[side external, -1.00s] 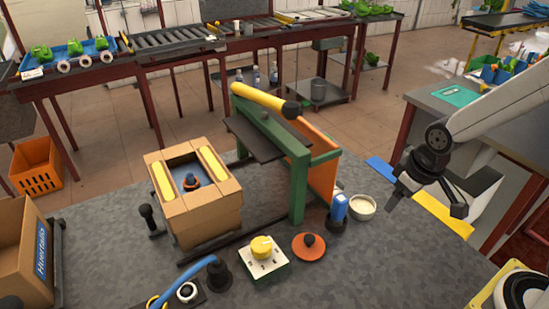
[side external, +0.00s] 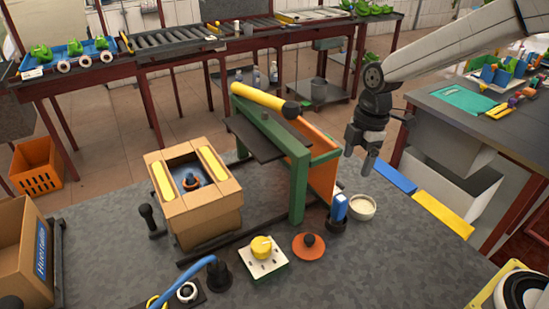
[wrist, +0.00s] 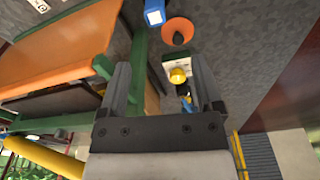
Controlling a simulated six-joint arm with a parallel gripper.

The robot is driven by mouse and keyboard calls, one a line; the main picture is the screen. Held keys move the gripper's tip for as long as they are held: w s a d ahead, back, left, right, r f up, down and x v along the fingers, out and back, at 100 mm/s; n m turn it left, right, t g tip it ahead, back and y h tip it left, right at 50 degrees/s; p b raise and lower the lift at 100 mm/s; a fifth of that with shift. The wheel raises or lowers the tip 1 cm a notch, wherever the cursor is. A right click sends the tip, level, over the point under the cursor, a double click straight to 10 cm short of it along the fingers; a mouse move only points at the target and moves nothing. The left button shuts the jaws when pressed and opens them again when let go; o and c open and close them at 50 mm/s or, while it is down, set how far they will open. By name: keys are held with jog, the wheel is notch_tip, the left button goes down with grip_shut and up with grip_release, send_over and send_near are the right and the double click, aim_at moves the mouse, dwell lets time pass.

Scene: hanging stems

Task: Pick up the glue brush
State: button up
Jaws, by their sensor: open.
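A blue-handled thing, which looks like the glue brush (side external: 340,207), stands upright in a dark round base on the grey table, beside a white bowl (side external: 362,208). Its blue body with a pale end also shows at the top edge of the wrist view (wrist: 155,14). My gripper (side external: 358,160) hangs above and slightly right of it, fingers pointing down, apart from everything. In the wrist view my gripper (wrist: 160,65) has its two fingers spread with nothing held between them. The brush's lower part is hidden in the base.
A green frame (side external: 299,185) with an orange panel (side external: 322,175) stands just left of the brush. An orange disc with a dark knob (side external: 309,247) and a yellow dial box (side external: 263,258) lie in front. A cardboard box (side external: 205,225) stands farther left.

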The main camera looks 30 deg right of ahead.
jog(key=shift+w+a+r+n, duration=0.35)
jog(key=shift+w+n, duration=0.2)
jog(key=shift+n, duration=0.45)
jog(key=shift+f, duration=0.1)
send_over(341, 198)
jog(key=f, duration=0.8)
jog(key=shift+d, duration=0.35)
jog(key=shift+a+f, duration=0.1)
jog(key=shift+f, duration=0.45)
jog(key=shift+f, duration=0.15)
jog(key=shift+a+f, duration=0.2)
jog(key=shift+f, duration=1.3)
jog(key=shift+a+f, duration=0.15)
jog(key=shift+f, duration=1.3)
grip_shut()
